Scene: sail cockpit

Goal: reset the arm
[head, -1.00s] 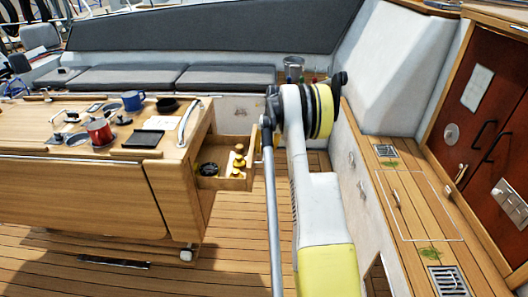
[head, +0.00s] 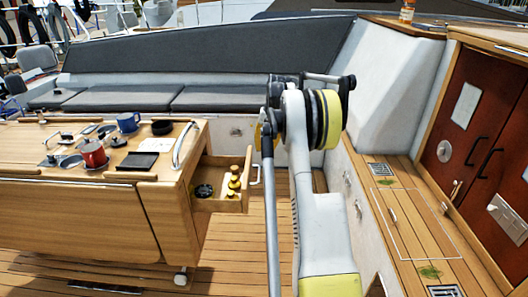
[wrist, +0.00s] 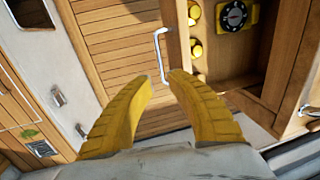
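My arm rises in the middle of the head view, with a white link and yellow and black rings at its joint. My gripper is hidden behind it there. In the wrist view my gripper (wrist: 152,85) shows two yellow ribbed fingers standing apart with nothing between them. Below and beyond the fingers is the open drawer (head: 222,206) of the wooden table, with a metal handle (wrist: 160,58) on its front. The fingertips appear near this handle in the picture; I cannot tell whether they touch it.
The table (head: 75,215) on the left carries a red mug (head: 93,153), a blue mug (head: 127,122) and a dark tray (head: 137,161). The drawer holds yellow items (head: 234,183) and a dark round object (head: 204,191). A side bench (head: 410,215) and red doors stand right.

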